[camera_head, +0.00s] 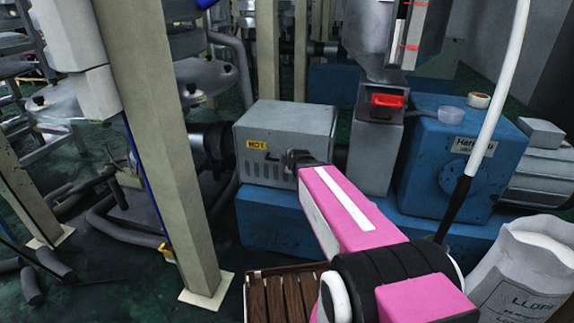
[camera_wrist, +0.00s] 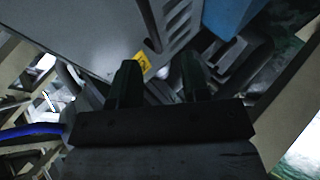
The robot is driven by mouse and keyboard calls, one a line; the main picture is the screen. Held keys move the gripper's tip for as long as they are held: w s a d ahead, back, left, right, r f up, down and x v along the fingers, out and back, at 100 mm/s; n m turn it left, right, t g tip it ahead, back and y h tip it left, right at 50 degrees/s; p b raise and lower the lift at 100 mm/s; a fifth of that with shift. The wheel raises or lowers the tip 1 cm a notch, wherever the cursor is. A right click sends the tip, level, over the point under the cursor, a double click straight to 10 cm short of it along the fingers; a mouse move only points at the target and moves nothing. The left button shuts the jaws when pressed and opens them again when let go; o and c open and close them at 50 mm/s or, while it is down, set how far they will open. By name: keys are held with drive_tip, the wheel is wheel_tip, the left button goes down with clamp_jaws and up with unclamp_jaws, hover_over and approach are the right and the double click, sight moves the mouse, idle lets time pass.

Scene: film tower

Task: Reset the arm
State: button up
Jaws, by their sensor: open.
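My arm, pink and black, reaches forward from the lower right in the head view toward the grey machine housing (camera_head: 285,140) with a yellow label. My gripper (camera_wrist: 160,85) shows in the wrist view with its two dark fingers apart and nothing seen between them. The grey housing (camera_wrist: 110,35) and its yellow label (camera_wrist: 142,66) lie beyond the fingers. In the head view the gripper itself is hard to make out at the far end of the arm, in front of the housing.
A beige post (camera_head: 160,150) stands left of my arm. A blue machine block (camera_head: 455,160) and a white sack (camera_head: 520,270) are on the right. A slatted wooden crate (camera_head: 283,297) is below the arm. Hoses (camera_head: 150,235) and loose grey cylinders (camera_head: 32,285) lie on the green floor at left.

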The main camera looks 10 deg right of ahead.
drive_tip(key=shift+s+r, duration=0.15)
drive_tip(key=shift+s, duration=0.05)
drive_tip(key=s+d+f+m+g, duration=0.2)
drive_tip(key=s+f+m+g, duration=0.3)
drive_tip(key=s+m, duration=0.2)
drive_tip(key=s+d+f+m+g+h, duration=0.1)
drive_tip(key=s+f+m+g, duration=0.4)
drive_tip(key=s+m, duration=0.3)
drive_tip(key=s, duration=0.2)
drive_tip(key=shift+s+d+f+m+g, duration=0.3)
drive_tip(key=shift+s+d+g, duration=0.05)
drive_tip(key=shift+d+g, duration=0.05)
drive_tip(key=shift+a, duration=0.15)
